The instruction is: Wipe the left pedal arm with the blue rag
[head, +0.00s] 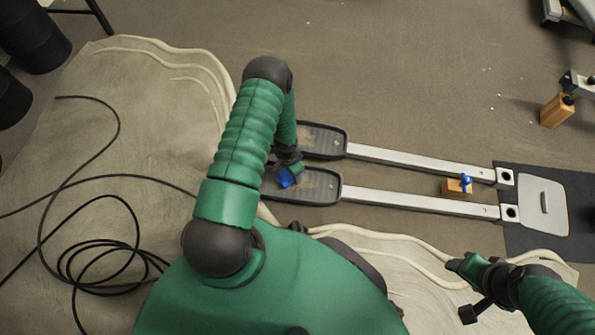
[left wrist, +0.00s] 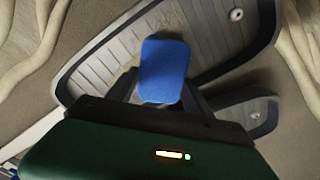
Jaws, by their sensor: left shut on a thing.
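My left gripper (head: 289,167) is shut on the blue rag (head: 287,179), over the nearer pedal (head: 318,187). In the left wrist view the rag (left wrist: 165,70) sticks out beyond the fingers, above the ribbed, dark-rimmed tread of a pedal (left wrist: 215,35). I cannot tell whether the rag touches the tread. Two silver pedal arms run right from the pedals: a nearer one (head: 420,203) and a farther one (head: 420,160). The rag is left of both bars. The farther pedal (head: 325,140) is partly behind my arm. My right gripper (head: 460,290) is open and empty at lower right.
A wooden block with a blue piece (head: 456,187) sits between the bars. The bars end at a pale panel (head: 543,205) on a dark mat. A black cable (head: 90,250) lies coiled on the crumpled beige cloth (head: 160,120) at left. Another wooden block (head: 556,110) stands at right.

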